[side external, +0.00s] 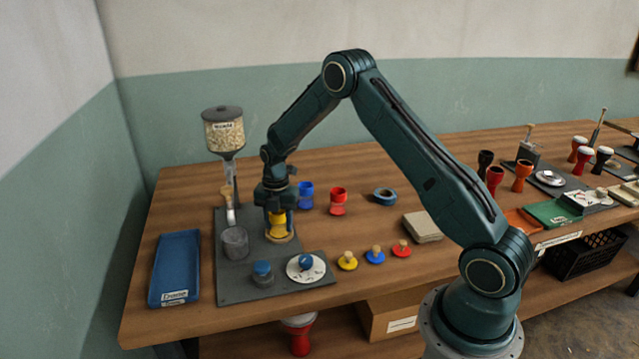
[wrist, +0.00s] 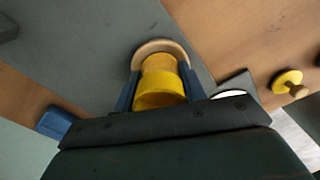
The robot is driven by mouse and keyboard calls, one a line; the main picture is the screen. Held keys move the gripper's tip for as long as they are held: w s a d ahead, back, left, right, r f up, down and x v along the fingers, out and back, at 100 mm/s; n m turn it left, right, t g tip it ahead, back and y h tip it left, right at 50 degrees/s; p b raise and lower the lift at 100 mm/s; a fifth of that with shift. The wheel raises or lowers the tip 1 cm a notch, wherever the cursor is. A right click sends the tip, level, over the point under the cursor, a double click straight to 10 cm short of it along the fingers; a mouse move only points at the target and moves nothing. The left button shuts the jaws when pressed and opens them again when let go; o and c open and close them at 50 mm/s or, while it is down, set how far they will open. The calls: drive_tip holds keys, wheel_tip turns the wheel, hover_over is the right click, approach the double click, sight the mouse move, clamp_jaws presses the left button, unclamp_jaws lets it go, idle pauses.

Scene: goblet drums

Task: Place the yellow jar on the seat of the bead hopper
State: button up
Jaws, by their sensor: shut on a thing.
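The yellow jar (side external: 278,221) is held upright between the fingers of my gripper (side external: 277,213) in the side view. The wrist view shows the yellow jar (wrist: 160,91) with a blue finger on either side. A pale wooden ring (side external: 280,237) lies on the grey board directly under or around the jar's foot; it also shows in the wrist view (wrist: 152,47). I cannot tell whether the jar touches it. The bead hopper (side external: 224,131), a clear container of beads with a dark lid, stands on a post at the board's back left.
The grey board (side external: 233,287) also carries a grey cup (side external: 235,243), a blue-topped block (side external: 263,273) and a white dial (side external: 306,267). A blue tray (side external: 175,266) lies to the left. Blue (side external: 306,194) and red (side external: 338,200) jars and several knobbed lids (side external: 375,256) are to the right.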

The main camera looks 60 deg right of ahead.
drive_tip(key=shift+f, duration=0.15)
drive_tip(key=o, duration=1)
wheel_tip(320, 180, up, 12)
idle(0.4)
drive_tip(key=shift+r, duration=0.25)
